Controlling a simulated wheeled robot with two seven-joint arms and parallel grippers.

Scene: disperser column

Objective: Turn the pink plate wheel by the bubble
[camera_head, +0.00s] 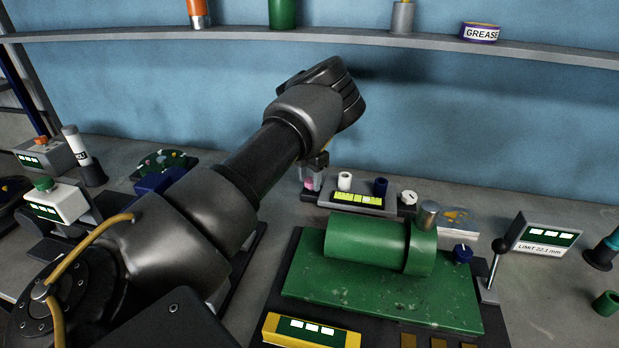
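A small pink wheel (311,184) shows at the left end of a grey level plate, partly hidden by my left gripper. A yellow-green bubble vial (358,197) lies along the front of this plate. My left gripper (312,176) points down from the wrist, with its fingertips at the pink wheel. The fingers are too small and too covered to tell whether they touch or grip it. My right gripper is not in view.
A white knob (344,181) and a dark blue knob (381,187) stand behind the vial. A green cylinder (366,243) on a green base is close in front. A shelf (330,35) runs along the blue wall. A limit sign (545,236) stands at the right.

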